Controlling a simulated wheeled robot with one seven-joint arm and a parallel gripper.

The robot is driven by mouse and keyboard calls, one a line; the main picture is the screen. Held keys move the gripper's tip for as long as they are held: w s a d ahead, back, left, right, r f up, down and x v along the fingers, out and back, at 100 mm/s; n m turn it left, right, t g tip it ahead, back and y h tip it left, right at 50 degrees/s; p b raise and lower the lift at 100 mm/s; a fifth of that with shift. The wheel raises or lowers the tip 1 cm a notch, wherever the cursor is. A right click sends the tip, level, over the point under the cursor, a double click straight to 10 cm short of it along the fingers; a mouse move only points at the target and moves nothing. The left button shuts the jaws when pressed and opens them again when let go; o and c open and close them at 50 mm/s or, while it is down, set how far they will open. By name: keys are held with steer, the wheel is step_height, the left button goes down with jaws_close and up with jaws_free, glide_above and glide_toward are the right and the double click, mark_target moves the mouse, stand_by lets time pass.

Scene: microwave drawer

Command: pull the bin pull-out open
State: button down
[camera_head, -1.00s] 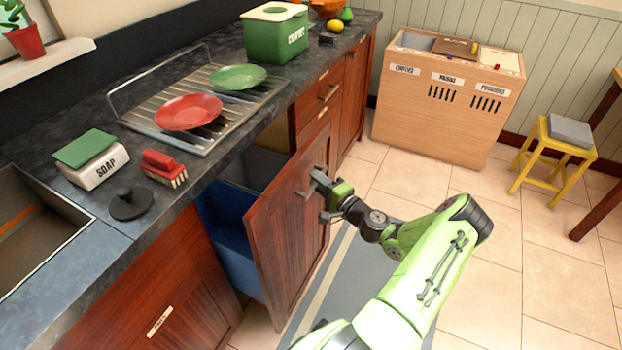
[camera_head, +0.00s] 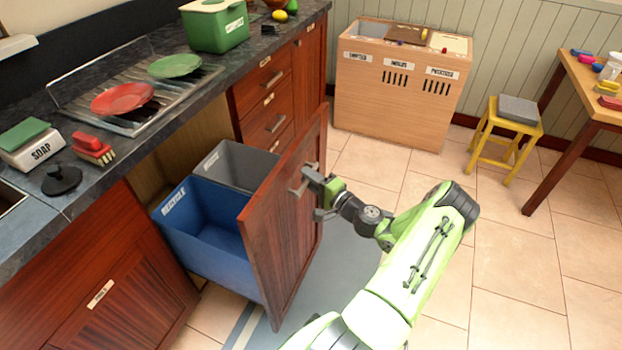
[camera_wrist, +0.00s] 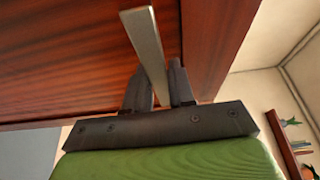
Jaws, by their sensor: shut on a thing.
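The bin pull-out (camera_head: 285,222) is a dark red wooden front with a blue bin (camera_head: 215,245) and a grey bin (camera_head: 240,165) behind it. It stands well out from the cabinet, and both bins show. Its metal bar handle (camera_head: 300,183) is on the outer face, near the top. My gripper (camera_head: 313,192) is at the front's outer face, shut on the handle. In the wrist view the handle (camera_wrist: 146,45) runs between the two dark fingers (camera_wrist: 158,85) of my gripper. The inside of the blue bin looks empty.
A wooden sorting cabinet (camera_head: 390,110) and a yellow stool (camera_head: 500,135) stand at the back. Tiled floor (camera_head: 420,165) is clear right of the front.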

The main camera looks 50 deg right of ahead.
steer(key=shift+f, duration=0.1)
steer(key=c, duration=1)
jaws_free()
steer(key=shift+c, duration=0.2)
steer(key=s+p, duration=0.2)
steer(key=s, duration=1.3)
steer(key=shift+s+a+p, duration=0.35)
steer(key=shift+a, duration=0.1)
steer(key=shift+w, duration=0.1)
